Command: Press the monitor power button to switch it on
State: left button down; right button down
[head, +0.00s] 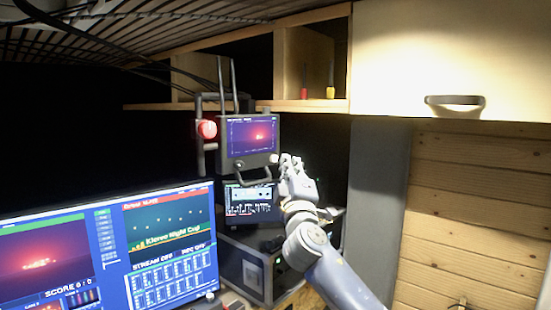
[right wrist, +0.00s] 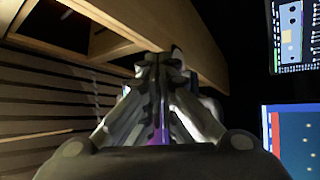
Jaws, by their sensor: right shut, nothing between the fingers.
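The small upper monitor (head: 249,136) has a dark frame and a lit screen with a red glow. A small pale round spot (head: 274,158), perhaps its button, shows at its lower right corner. My right gripper (head: 287,160) is shut and empty right beside that corner. I cannot tell whether its tips touch the monitor. In the right wrist view the closed fingers (right wrist: 160,62) meet at the middle. The large monitor (head: 112,250) at lower left is lit too, with a small round knob (head: 210,296) at its lower right corner. My left gripper is not in view.
A red round lamp or knob (head: 207,129) sits left of the small monitor. A lower lit screen (head: 248,203) stands over a dark equipment case (head: 243,265). A wooden shelf (head: 310,105) runs above, and a pale cabinet (head: 450,60) hangs at upper right.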

jog(key=s+d+p, duration=0.1)
jog(key=s+d, duration=0.2)
jog(key=shift+s, duration=0.35)
